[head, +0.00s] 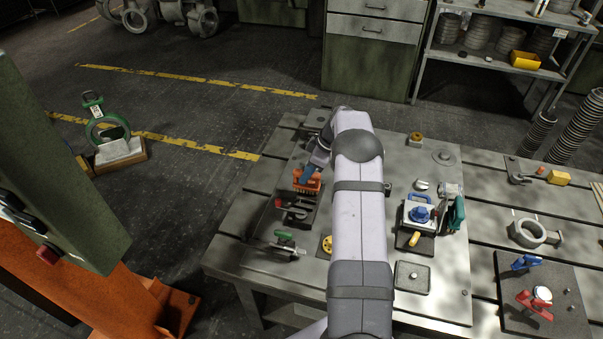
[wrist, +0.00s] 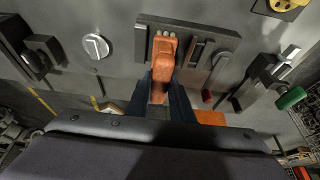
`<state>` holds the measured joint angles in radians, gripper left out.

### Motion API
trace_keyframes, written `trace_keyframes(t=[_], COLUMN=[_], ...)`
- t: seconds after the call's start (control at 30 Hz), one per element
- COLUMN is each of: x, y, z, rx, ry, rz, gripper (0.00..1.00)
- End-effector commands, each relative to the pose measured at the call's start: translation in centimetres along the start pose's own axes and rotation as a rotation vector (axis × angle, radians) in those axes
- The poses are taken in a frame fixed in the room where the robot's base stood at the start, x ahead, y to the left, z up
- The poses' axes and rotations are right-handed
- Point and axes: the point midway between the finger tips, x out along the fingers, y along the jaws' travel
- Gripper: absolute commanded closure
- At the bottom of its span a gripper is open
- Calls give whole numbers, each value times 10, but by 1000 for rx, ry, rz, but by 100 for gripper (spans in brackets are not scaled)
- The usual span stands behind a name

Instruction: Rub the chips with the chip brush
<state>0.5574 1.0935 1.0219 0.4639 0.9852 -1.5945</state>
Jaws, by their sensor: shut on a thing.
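The chip brush has an orange handle (wrist: 164,50) that stands up between my gripper's fingers in the wrist view. In the head view the orange brush (head: 307,181) shows below my gripper (head: 314,164), over the far left part of the steel table. My gripper (wrist: 160,92) is shut on the brush handle. The brush is close to a dark tool rack (head: 296,211), which also shows in the wrist view (wrist: 228,40); I cannot tell whether they touch. I cannot make out any chips; my arm hides part of the table's middle.
A green-handled clamp (head: 284,240) lies at the table's left front. A yellow round part (head: 327,244) is beside my arm. Right of my arm stand a blue-topped device (head: 420,213) and a small square plate (head: 412,277). A second table (head: 485,228) with fixtures adjoins on the right.

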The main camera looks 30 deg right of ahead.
Motion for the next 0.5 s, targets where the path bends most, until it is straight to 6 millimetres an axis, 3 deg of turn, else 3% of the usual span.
trace_keyframes(t=[0.5], x=[-18], y=[0], z=[46], rx=[1], ry=[-2], rz=[0], gripper=[100])
